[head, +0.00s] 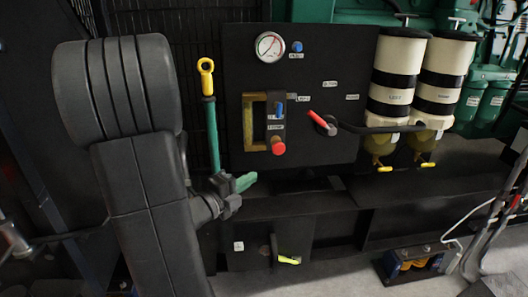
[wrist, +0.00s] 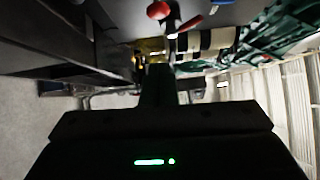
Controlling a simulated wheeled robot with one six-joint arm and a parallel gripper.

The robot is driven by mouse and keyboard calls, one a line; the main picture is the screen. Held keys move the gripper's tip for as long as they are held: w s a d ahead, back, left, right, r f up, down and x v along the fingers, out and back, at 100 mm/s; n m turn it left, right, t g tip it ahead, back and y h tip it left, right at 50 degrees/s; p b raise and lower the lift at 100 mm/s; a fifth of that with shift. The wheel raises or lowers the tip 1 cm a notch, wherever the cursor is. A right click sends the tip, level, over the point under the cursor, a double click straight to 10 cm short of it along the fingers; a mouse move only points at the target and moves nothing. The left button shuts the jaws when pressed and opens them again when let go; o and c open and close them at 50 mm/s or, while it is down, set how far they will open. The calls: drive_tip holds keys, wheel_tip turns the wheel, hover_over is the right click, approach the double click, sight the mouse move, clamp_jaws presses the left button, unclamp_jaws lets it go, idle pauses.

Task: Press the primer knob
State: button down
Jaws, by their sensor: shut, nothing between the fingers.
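The black panel (head: 340,80) carries several controls, and its small labels are too small to read, so I cannot tell for sure which is the primer knob. A small blue knob (head: 297,46) sits beside the gauge, a round red knob (head: 278,147) sits low on the panel, and another blue knob (head: 279,110) is above it. The red knob also shows in the wrist view (wrist: 158,10), ahead of the fingers. My gripper (head: 246,182), with green fingers, is shut and empty, below and left of the red knob and apart from it. It also shows in the wrist view (wrist: 157,75).
A red lever (head: 318,119) sits right of the red knob. A yellow-handled green rod (head: 209,110) stands left of the panel. Two white-and-black filters (head: 397,70) are at the right. A ledge and a yellow-green lever (head: 288,260) lie below.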

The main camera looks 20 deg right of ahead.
sight(273, 150)
drive_tip(key=w+a+b+x, duration=0.1)
drive_tip(key=w+b+x, duration=0.1)
drive_tip(key=x, duration=1.1)
drive_tip(key=shift+w+r, duration=0.15)
drive_tip(key=shift+w, duration=0.05)
drive_tip(key=shift+a, duration=0.15)
drive_tip(key=shift+w+d, duration=0.25)
drive_tip(key=shift+w, duration=1)
